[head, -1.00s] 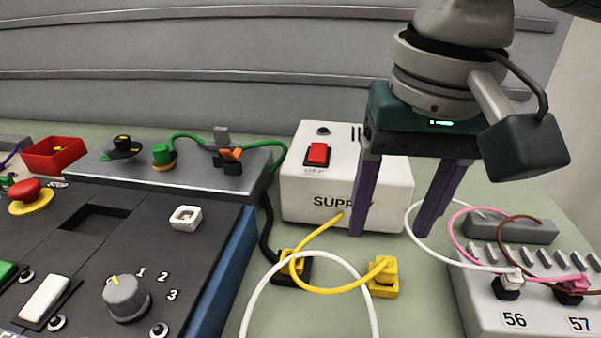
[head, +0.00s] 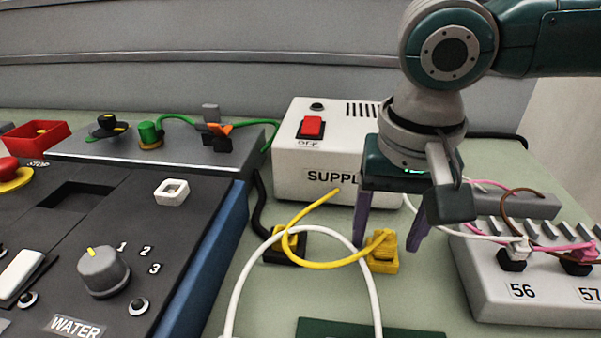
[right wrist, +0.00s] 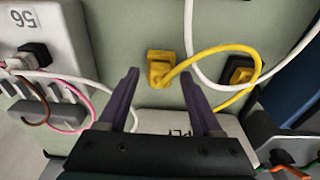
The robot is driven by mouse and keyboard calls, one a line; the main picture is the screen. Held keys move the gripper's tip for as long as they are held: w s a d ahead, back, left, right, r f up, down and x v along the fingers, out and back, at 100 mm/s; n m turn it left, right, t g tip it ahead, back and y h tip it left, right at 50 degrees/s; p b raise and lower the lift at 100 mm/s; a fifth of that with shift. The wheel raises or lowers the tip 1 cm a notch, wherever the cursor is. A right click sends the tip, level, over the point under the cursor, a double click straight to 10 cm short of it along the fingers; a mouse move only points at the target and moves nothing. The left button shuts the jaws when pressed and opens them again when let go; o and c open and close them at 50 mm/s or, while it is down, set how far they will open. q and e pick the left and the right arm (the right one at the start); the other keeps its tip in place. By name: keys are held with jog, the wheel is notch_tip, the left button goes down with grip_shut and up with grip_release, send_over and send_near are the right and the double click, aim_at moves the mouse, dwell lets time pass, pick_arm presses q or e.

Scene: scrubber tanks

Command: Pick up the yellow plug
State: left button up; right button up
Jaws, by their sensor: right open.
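The yellow plug (head: 383,252) lies on the green bench in front of the white supply box, with a yellow cable looping left from it to a black-and-yellow socket (head: 286,246). In the right wrist view the plug (right wrist: 160,69) lies beyond the fingertips, between their lines. My right gripper (head: 388,243) is open and empty, its purple fingers pointing down just behind and around the plug in the head view. It also shows in the right wrist view (right wrist: 160,82), apart from the plug. My left gripper is not in view.
The supply box (head: 318,150) stands just behind. A white cable (head: 236,290) arches in front of the plug. The terminal block (head: 540,280) with pink, brown and white leads is at right. A black control panel (head: 70,240) with a blue side fills the left.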

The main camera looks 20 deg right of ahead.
grip_shut()
dwell(0.5)
